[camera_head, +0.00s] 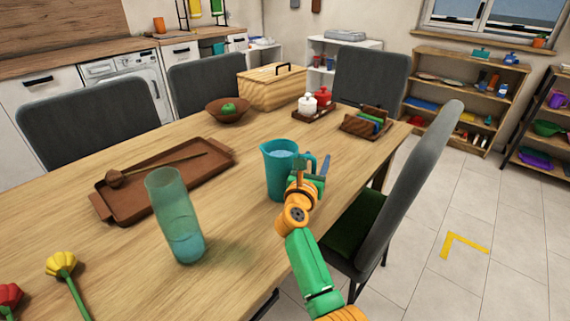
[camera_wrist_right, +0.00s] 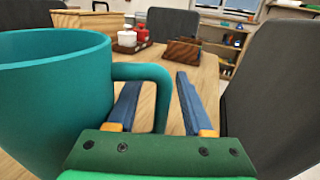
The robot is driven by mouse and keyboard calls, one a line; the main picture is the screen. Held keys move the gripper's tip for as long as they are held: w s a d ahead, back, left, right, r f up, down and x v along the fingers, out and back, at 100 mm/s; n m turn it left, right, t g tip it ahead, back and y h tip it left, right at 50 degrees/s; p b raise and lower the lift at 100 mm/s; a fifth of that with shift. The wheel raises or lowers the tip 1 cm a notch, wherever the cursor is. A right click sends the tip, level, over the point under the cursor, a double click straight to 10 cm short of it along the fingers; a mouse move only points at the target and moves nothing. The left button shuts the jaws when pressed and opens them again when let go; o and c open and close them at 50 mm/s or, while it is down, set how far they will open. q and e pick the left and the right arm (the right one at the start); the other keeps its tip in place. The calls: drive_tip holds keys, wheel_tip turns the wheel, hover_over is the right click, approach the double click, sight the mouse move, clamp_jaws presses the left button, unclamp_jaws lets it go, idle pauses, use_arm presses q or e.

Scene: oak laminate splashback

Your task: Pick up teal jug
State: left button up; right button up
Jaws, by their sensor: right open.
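The teal jug (camera_head: 277,172) stands upright on the table, with its handle toward my right gripper. It holds something pale blue, seen through its open top. My right gripper (camera_head: 314,167) is open beside the jug on the handle side. In the right wrist view the jug (camera_wrist_right: 45,100) fills the left side. The handle (camera_wrist_right: 161,98) shows between the two blue fingers of the gripper (camera_wrist_right: 157,90), with the left finger seen inside the handle's loop. I cannot tell whether either finger touches it. My left gripper is not in view.
A clear green glass vase (camera_head: 178,220) stands left of the jug on the table (camera_head: 130,285). A brown tray (camera_head: 200,165) with a wooden spoon lies behind the vase. A caddy (camera_head: 316,112) with jars and a napkin holder (camera_head: 365,122) stand beyond the jug. A chair (camera_head: 400,190) is close on the right.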

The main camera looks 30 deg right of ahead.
drive_tip(key=shift+w+d+f, duration=0.2)
drive_tip(key=shift+w+f, duration=0.1)
drive_tip(key=shift+s+r, duration=0.15)
drive_tip(key=shift+s, duration=0.05)
drive_tip(key=shift+c, duration=0.3)
drive_tip(key=shift+s+a+r, duration=0.2)
drive_tip(key=shift+s+r, duration=0.05)
drive_tip(key=shift+s, duration=0.1)
drive_tip(key=c, duration=0.4)
drive_tip(key=shift+s+a+r, duration=0.1)
drive_tip(key=shift+r, duration=0.05)
drive_tip(key=c, duration=0.3)
clamp_jaws()
